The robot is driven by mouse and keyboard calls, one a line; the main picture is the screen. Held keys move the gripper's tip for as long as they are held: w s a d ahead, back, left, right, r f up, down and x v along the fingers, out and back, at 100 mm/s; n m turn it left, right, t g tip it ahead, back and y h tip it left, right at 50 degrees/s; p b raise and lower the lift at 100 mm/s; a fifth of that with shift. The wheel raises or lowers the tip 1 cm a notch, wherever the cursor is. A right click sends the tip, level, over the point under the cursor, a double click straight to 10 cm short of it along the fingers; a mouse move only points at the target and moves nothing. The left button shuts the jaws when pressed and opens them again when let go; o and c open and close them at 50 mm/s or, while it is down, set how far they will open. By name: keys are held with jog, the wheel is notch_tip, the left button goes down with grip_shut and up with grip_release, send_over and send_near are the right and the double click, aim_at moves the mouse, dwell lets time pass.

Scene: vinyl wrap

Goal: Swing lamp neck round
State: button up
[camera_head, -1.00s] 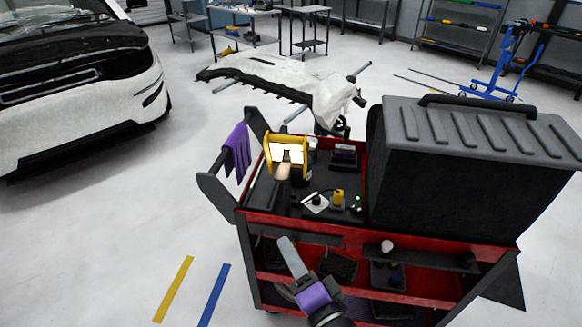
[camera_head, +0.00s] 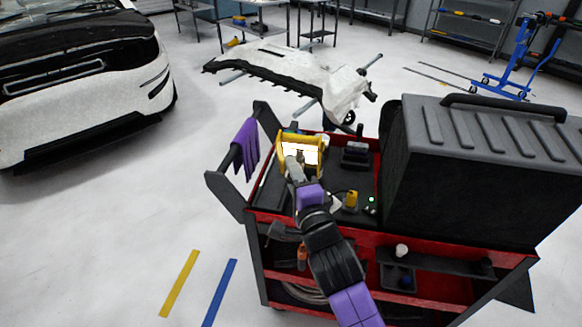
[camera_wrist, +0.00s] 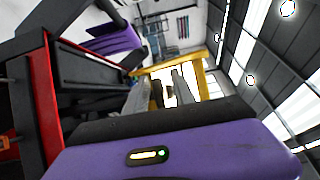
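The lamp (camera_head: 300,137) has a yellow frame around a bright white face and stands at the back left of the cart top. In the wrist view the lit lamp (camera_wrist: 200,78) is straight ahead, beyond the fingers. My gripper (camera_head: 292,167) is right in front of the lamp, over where its short handle sticks out. In the wrist view my gripper (camera_wrist: 163,97) has its two grey fingers apart, with a small dark part between them; contact is not clear. The lamp's lower neck is hidden behind my gripper in the head view.
The lamp stands on a red and black cart (camera_head: 262,217) with a large dark toolbox (camera_head: 440,180) at its right. A purple cloth (camera_head: 246,148) hangs at its left handle. A yellow item (camera_head: 351,200) lies on the cart top. A white-covered panel (camera_head: 300,75) is behind.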

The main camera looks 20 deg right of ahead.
jog(key=shift+w, duration=0.5)
grip_shut()
dwell(1.2)
